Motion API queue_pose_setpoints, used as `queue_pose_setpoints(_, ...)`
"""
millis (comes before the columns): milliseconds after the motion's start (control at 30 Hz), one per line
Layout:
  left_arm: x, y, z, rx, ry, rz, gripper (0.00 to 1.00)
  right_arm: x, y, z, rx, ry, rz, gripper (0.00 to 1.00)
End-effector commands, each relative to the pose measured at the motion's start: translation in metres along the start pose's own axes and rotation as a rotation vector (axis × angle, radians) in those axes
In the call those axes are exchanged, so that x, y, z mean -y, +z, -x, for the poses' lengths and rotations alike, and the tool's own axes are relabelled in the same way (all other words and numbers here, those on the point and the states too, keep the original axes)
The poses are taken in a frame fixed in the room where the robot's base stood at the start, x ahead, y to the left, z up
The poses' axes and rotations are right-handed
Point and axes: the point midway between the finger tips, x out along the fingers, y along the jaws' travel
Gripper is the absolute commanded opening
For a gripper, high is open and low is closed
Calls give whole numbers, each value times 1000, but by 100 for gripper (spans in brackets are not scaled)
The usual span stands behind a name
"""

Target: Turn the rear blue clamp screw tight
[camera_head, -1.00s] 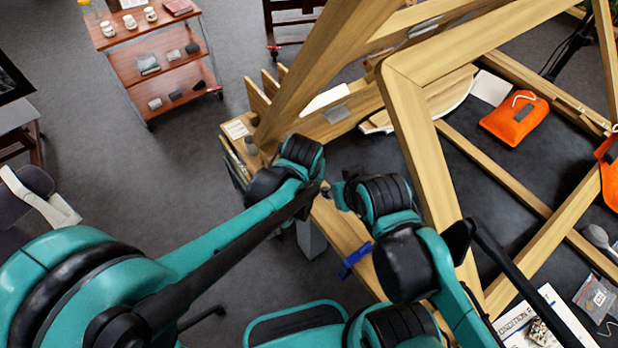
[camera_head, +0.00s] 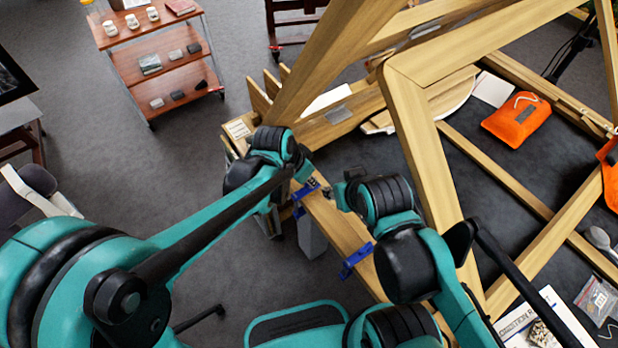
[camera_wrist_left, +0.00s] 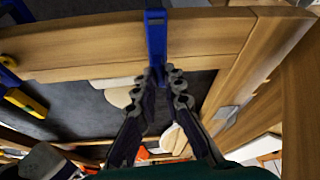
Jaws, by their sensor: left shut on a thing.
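A second blue clamp (camera_head: 356,260) is on the same beam, nearer to me. My right gripper (camera_head: 343,188) is small and dark above the beam, right of the left one; its jaws are unclear.
A large wooden frame (camera_head: 432,160) rises right of the clamps. An orange pouch (camera_head: 516,122) and papers (camera_head: 545,322) lie on the dark surface at right. A wooden trolley (camera_head: 160,65) stands at the back left. The grey floor between is open.

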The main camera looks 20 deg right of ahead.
Motion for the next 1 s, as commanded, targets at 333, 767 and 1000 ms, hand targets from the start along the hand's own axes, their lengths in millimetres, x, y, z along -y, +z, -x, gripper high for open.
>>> queue_pose_setpoints(333,0,0,0,1,7,-15,0,0,0,0,0,0,0,40)
queue_pose_setpoints(767,0,0,0,1,6,-14,30,0,0,0,0,0,0,40)
queue_pose_setpoints(1000,0,0,10,1,6,-14,30,0,0,0,0,0,0,40)
